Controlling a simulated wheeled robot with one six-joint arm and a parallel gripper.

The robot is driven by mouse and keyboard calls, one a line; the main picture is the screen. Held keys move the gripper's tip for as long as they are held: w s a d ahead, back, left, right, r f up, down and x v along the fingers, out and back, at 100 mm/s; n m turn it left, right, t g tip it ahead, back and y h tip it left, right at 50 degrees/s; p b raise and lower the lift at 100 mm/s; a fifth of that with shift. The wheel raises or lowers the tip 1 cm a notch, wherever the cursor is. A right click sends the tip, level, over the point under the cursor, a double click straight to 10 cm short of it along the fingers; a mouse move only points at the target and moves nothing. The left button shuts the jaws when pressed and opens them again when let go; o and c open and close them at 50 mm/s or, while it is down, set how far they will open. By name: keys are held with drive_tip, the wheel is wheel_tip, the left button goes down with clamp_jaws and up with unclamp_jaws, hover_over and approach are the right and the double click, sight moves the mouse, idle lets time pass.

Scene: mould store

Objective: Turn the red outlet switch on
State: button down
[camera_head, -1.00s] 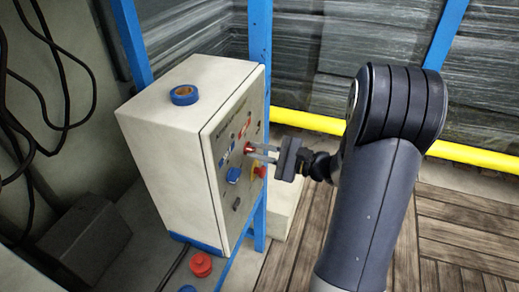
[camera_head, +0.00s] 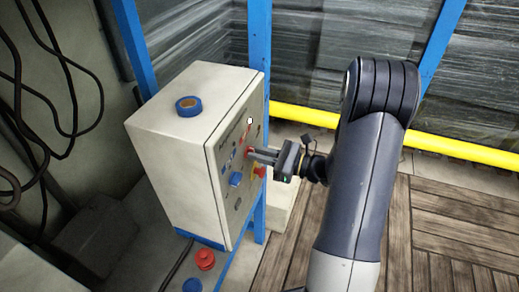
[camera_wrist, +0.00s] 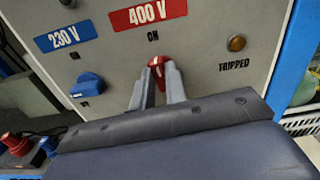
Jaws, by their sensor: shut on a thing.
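The red outlet switch (camera_wrist: 156,64) is a small red knob with a white mark, under the red 400 V label (camera_wrist: 148,14) and the word ON. Its white mark points up towards ON in the wrist view. My gripper (camera_wrist: 158,74) is shut on the knob, one grey finger on each side. In the head view my gripper (camera_head: 251,153) reaches the front panel of the pale control box (camera_head: 165,147) from the right. The fingers partly hide the knob, and the panel below it is hidden in the wrist view.
A blue switch (camera_wrist: 88,85) sits left of the red one, under a blue 230 V label (camera_wrist: 66,37). An amber lamp (camera_wrist: 236,43) marked TRIPPED is to the right. A bright white spot (camera_head: 250,120) shows higher on the panel. Blue tape (camera_head: 188,106) lies on the box.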

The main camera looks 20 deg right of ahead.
drive_tip(key=shift+m, duration=0.5)
drive_tip(key=c, duration=1.4)
unclamp_jaws()
drive_tip(key=shift+c, duration=0.2)
drive_tip(key=v, duration=1.1)
drive_tip(key=shift+b, duration=0.4)
drive_tip(key=p+x, duration=0.1)
drive_tip(key=x, duration=1)
